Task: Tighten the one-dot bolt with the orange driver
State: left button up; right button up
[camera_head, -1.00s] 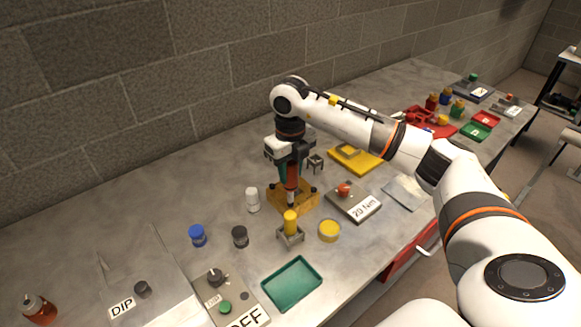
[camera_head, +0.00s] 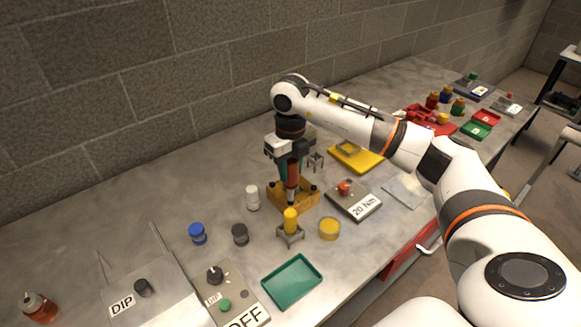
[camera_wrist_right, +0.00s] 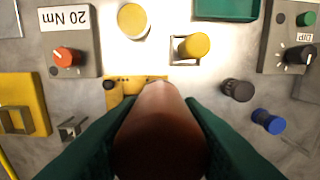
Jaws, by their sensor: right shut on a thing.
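My right gripper (camera_head: 287,160) points down and is shut on the orange driver (camera_head: 292,173), which stands roughly upright. The driver's lower end is over the yellow-orange block (camera_head: 304,204), and I cannot tell whether its tip sits on a bolt. Dark bolt heads show on the block, one at its right corner (camera_head: 314,188). In the right wrist view the driver (camera_wrist_right: 160,130) fills the space between the green fingers and hides much of the block (camera_wrist_right: 122,88); a dark bolt (camera_wrist_right: 109,85) shows at its left. The dot marks are too small to count. My left gripper is out of view.
A "20 Nm" box with a red knob (camera_head: 345,187) stands right of the block. A yellow cylinder on a stand (camera_head: 290,222), a yellow jar (camera_head: 329,230), a dark cap (camera_head: 240,234), a white bottle (camera_head: 252,198) and a green tray (camera_head: 292,282) stand close around.

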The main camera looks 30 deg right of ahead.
jog(key=shift+s+f+b, duration=0.1)
jog(key=shift+f+b, duration=0.3)
jog(key=shift+f, duration=0.2)
dwell(1.9)
jog(key=shift+r, duration=0.1)
jog(key=shift+r+p, duration=0.65)
jog(key=shift+r, duration=0.2)
jog(key=shift+r+p, duration=1.65)
jog(key=shift+r, duration=1)
